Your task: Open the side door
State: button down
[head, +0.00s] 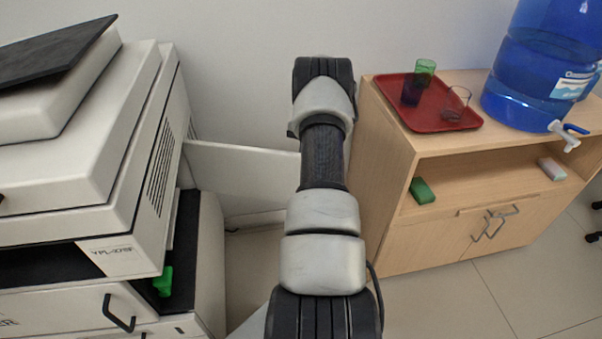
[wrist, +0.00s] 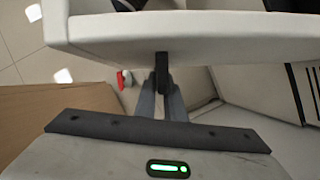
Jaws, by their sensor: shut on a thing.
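The printer (head: 60,170), a large pale machine, stands at the left of the head view. Its side door (head: 240,172) is a white panel standing out from the printer's right side toward my arm, so it is open at an angle. My gripper is hidden behind my arm in the head view. In the wrist view my gripper (wrist: 160,92) is shut on a dark handle (wrist: 162,66) under the edge of the white door (wrist: 200,32). The door's far end is hidden behind my arm in the head view.
A wooden cabinet (head: 384,190) stands close to the right of my arm. On it are a red tray (head: 415,118) with cups and a blue water bottle (head: 545,65). A green part (head: 163,282) shows in the printer's side. A narrow floor gap lies between printer and cabinet.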

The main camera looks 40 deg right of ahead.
jog(key=shift+w+d, duration=0.2)
jog(key=shift+d, duration=0.05)
dwell(0.3)
jog(key=c, duration=1.8)
grip_release()
jog(key=shift+c, duration=0.2)
jog(key=p+v, duration=0.2)
jog(key=v, duration=1)
jog(key=shift+a, duration=0.1)
